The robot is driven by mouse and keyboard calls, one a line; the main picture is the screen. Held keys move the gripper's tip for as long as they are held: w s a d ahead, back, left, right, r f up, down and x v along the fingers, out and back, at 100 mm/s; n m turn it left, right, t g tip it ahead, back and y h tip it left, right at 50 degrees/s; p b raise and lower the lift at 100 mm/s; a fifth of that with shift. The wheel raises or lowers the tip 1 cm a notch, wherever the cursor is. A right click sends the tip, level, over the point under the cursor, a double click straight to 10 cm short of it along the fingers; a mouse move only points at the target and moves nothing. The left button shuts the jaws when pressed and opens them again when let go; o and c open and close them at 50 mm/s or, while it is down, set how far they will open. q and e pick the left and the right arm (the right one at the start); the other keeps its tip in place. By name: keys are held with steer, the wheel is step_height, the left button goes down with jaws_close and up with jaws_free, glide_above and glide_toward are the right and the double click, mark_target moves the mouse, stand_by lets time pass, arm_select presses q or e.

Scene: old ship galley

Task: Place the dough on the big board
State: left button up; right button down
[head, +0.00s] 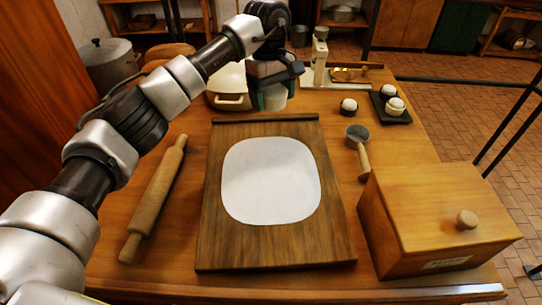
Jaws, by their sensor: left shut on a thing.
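The big board (336,225) is a dark wooden slab with a raised strip along its far edge. It lies in the middle of the table. A flat white rounded square (270,180) covers its centre. My left gripper (270,98) is beyond the board's far edge, pointing down. It is shut on a pale thing, mostly hidden by the fingers; I cannot tell whether this is the dough. A cream container (229,101) stands just left of the gripper. My right gripper is not in view.
A rolling pin (155,198) lies left of the board. A scoop (358,146) and a lidded wooden box (440,205) are to its right. A black tray (392,116) with knobbed pieces and a scale (319,60) stand farther back. A metal pot (108,64) is far left.

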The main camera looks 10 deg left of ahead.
mark_target(272, 108)
arm_select(q)
steer(key=shift+s+d+f, duration=0.1)
steer(key=shift+s+f, duration=0.05)
steer(key=shift+s, duration=0.25)
steer(key=s, duration=0.1)
steer(key=s+f, duration=0.1)
steer(key=p, duration=0.1)
steer(key=shift+s+d+f, duration=0.2)
steer(key=shift+s+f, duration=0.05)
steer(key=shift+s, duration=0.15)
steer(key=s+f, duration=0.1)
steer(key=s, duration=0.1)
steer(key=s+d+f+p, duration=0.1)
steer(key=s+f, duration=0.1)
steer(key=s, duration=0.1)
steer(key=s+f+p, duration=0.1)
steer(key=s, duration=0.2)
steer(key=shift+d+f, duration=0.15)
steer(key=shift+f, duration=0.45)
step_height(272, 108, down, 4)
steer(key=shift+r+p, duration=0.15)
steer(key=shift+p, duration=0.55)
steer(key=o, duration=1)
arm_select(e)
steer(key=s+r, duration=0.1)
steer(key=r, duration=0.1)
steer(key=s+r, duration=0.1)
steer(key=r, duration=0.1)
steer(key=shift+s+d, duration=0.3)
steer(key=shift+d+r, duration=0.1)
